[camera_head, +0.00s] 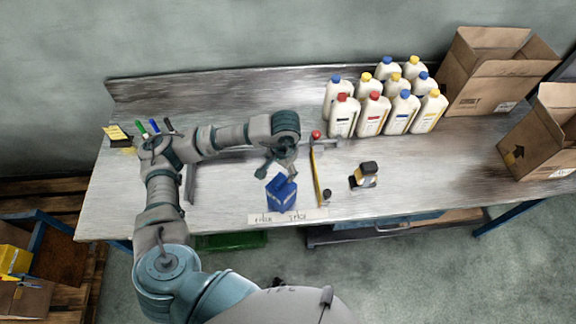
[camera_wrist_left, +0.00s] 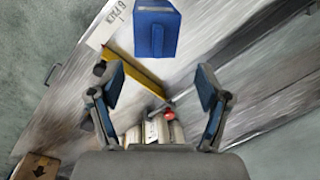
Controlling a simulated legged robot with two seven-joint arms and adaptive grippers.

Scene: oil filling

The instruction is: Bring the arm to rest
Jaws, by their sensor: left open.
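My left arm comes in from the left over the workbench (camera_head: 225,200). My left gripper (camera_head: 280,168) is open and empty above the bench in the head view. In the left wrist view my left gripper (camera_wrist_left: 158,85) has its two fingers spread wide with nothing between them. A blue container (camera_head: 282,193) stands just below the gripper in the head view, near the bench's front edge. The blue container (camera_wrist_left: 156,30) also shows beyond the fingertips in the left wrist view, apart from them. My right gripper is not in view.
Several white bottles (camera_head: 372,114) with coloured caps stand at the back. Cardboard boxes (camera_head: 490,75) are at the right. A yellow strip (camera_head: 316,178), a red ball-like knob (camera_head: 316,134) and a small dark-topped jar (camera_head: 365,175) are right of the gripper. Pens (camera_head: 154,126) lie at the left.

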